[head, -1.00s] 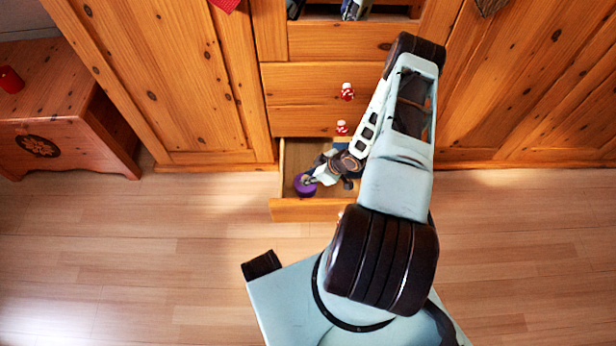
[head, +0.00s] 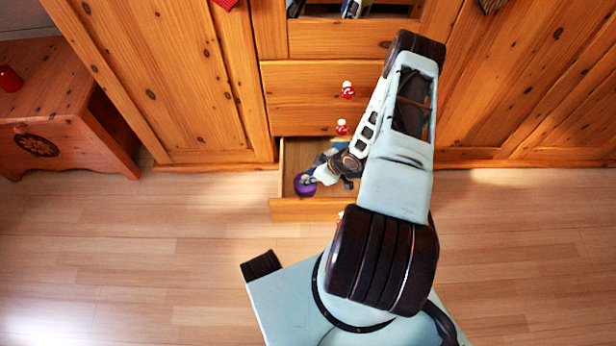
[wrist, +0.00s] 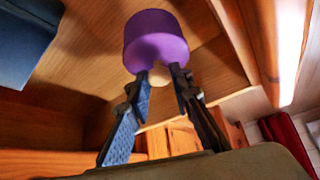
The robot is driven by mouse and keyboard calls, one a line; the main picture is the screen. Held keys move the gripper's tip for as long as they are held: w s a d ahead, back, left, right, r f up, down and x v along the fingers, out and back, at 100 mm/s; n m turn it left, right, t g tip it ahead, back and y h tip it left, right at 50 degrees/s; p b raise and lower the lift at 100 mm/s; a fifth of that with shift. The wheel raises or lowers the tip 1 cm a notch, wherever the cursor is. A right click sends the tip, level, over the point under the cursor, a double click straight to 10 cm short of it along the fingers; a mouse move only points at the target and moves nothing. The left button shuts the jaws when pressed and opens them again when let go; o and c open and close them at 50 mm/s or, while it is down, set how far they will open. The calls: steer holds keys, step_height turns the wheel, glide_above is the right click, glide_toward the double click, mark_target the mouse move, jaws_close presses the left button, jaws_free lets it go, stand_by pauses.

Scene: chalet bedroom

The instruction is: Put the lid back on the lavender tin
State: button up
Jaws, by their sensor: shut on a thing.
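The purple lavender tin (head: 304,190) stands in the open bottom drawer, near its left front corner. In the wrist view the purple round body (wrist: 155,38) shows just beyond my fingertips. My gripper (wrist: 159,76) is shut on a small pale wooden knob (wrist: 158,77) at the purple lid's middle. In the head view my gripper (head: 309,180) is over the tin and partly covers it. The lid and tin look lined up as one purple shape. I cannot tell whether a gap is left between them.
The open drawer (head: 310,209) has wooden walls close around the tin. A dark blue thing (wrist: 25,40) lies in the drawer too. Closed drawers with red-and-white knobs (head: 347,90) are above. A wooden bench (head: 60,120) stands at left. The floor in front is clear.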

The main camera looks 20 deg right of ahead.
stand_by(0.4)
steer(key=o, duration=1.5)
steer(key=shift+r, duration=0.1)
steer(key=shift+r+p, duration=2.25)
steer(key=shift+r, duration=1.2)
steer(key=shift+c, duration=0.6)
jaws_close()
